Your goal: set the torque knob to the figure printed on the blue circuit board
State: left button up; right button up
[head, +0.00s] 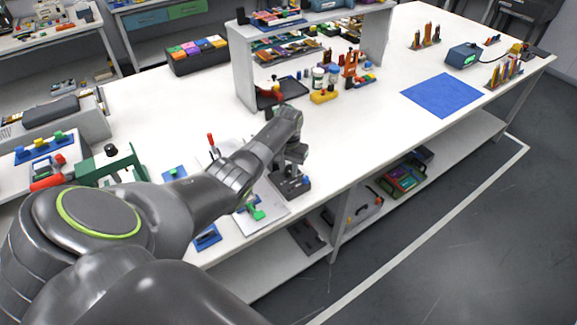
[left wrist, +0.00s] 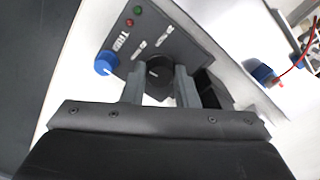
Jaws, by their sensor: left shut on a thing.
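In the left wrist view a dark grey control box (left wrist: 178,40) carries a black knob (left wrist: 159,71) with a white pointer mark and a blue knob (left wrist: 106,63) at its corner. My left gripper (left wrist: 160,82) is shut on the black knob, one finger on each side. The lettering beside the knobs is too blurred to tell which is torque. In the head view the left gripper (head: 293,164) points down at the dark box (head: 291,185) near the table's front edge. Small blue plates (head: 207,238) (head: 174,173) lie nearby; no figure is readable on them.
The white table (head: 370,140) is clear right of the box, up to a blue mat (head: 443,95). A white shelf (head: 243,75) stands behind, with jars and small tools. A green clamp-like tool (head: 112,165) stands at left.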

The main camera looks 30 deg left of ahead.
aim_at(288, 170)
pick_arm(q)
jog(key=n+p, duration=0.2)
jog(key=n, duration=0.2)
jog(key=shift+r, duration=0.15)
jog(key=n+p, duration=0.1)
jog(key=n, duration=0.3)
jog(key=shift+p, duration=0.3)
jog(key=shift+n, duration=0.4)
jog(key=o, duration=1)
notch_tip(288, 170, up, 6)
jog(key=shift+f+p, duration=0.1)
jog(key=shift+p, duration=0.85)
notch_tip(288, 170, up, 11)
jog(key=b, duration=0.1)
jog(key=shift+r, duration=0.2)
